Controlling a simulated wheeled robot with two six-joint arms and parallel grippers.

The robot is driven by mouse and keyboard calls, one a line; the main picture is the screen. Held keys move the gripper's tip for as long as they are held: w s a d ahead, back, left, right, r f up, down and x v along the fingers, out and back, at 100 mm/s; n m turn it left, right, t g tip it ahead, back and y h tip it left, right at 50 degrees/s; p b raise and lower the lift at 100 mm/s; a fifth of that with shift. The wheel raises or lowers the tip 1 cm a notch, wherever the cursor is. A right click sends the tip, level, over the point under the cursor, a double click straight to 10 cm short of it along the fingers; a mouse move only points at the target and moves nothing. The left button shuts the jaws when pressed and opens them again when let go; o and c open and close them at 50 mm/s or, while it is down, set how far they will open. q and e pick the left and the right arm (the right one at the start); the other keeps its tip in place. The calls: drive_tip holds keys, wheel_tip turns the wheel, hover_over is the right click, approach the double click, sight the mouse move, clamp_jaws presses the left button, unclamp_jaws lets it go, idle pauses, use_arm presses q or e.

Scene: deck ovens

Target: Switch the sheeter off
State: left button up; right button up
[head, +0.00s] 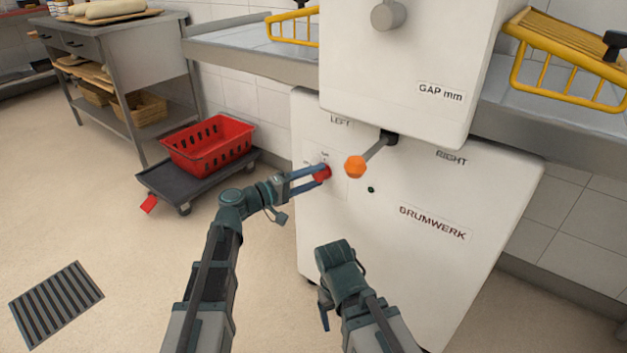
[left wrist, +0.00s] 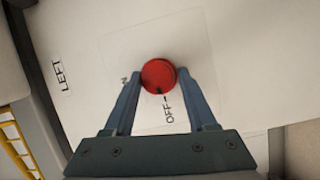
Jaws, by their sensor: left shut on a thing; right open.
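The sheeter (head: 400,215) is a large white machine marked GAP mm, LEFT, RIGHT and BRUMWERK. On its front is a red round switch knob (head: 322,172), which also shows in the left wrist view (left wrist: 158,75). A mark on the knob's rim is near the OFF label (left wrist: 169,110). My left gripper (head: 318,174) is at the panel with one finger on each side of the knob, shut on it. My right gripper (head: 322,305) is low in front of the sheeter, apart from it and holding nothing visible; its fingers are partly hidden.
An orange-knobbed lever (head: 356,167) sticks out just right of the switch. Yellow guards (head: 565,55) stand over the side tables. A red crate (head: 208,145) sits on a low dolly (head: 160,184) at left. Open floor lies in front, with a drain grate (head: 56,303).

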use_arm(q)
drive_tip(key=shift+d+r, duration=0.1)
drive_tip(key=shift+r, duration=0.05)
idle(0.3)
drive_tip(key=o, duration=1.3)
drive_tip(key=v, duration=1.3)
drive_tip(key=shift+a, duration=0.4)
drive_tip(key=shift+s, duration=0.15)
